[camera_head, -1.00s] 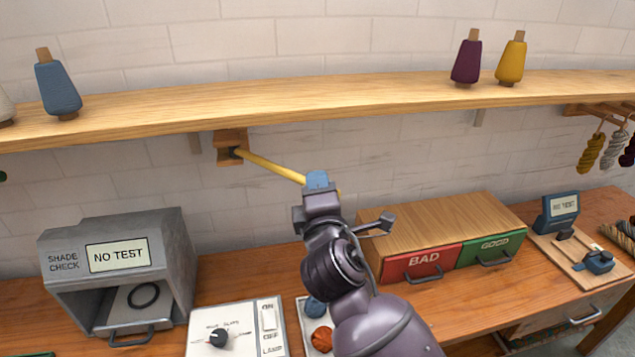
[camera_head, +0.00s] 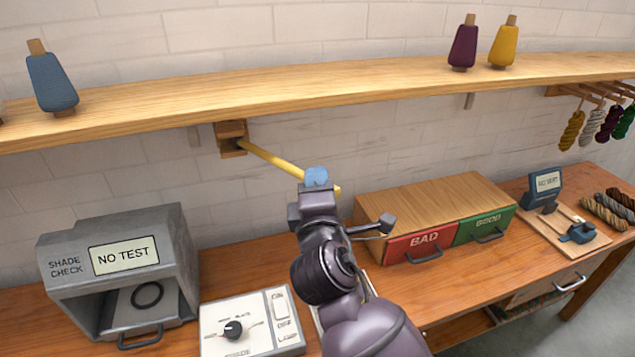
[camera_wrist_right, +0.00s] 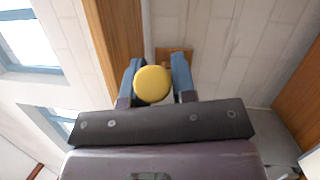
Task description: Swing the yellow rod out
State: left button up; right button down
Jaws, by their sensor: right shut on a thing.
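The yellow rod (camera_head: 270,159) runs from a wooden wall bracket (camera_head: 231,138) under the shelf, out to the right and toward me. My right gripper (camera_head: 317,178) is at the rod's outer end, with a little of the tip showing just past the fingers. In the right wrist view the rod's round yellow end (camera_wrist_right: 152,85) sits between the two blue fingers of the gripper (camera_wrist_right: 155,80), which are shut on it. My left gripper is not in view.
The wooden shelf (camera_head: 350,87) with yarn cones runs just above the rod. Below, on the bench, stand the shade check box (camera_head: 120,262), a lamp switch panel (camera_head: 252,322), and a box with BAD and GOOD drawers (camera_head: 435,215). Skeins hang at the far right.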

dwell(0.3)
jog(key=c, duration=1.1)
grip_release()
jog(key=shift+o, duration=0.2)
jog(key=s+f+b, duration=0.1)
jog(key=s, duration=0.9)
jog(key=shift+s+d+f+b, duration=0.25)
jog(key=shift+s+d+b, duration=0.05)
jog(key=shift+s+b, duration=0.05)
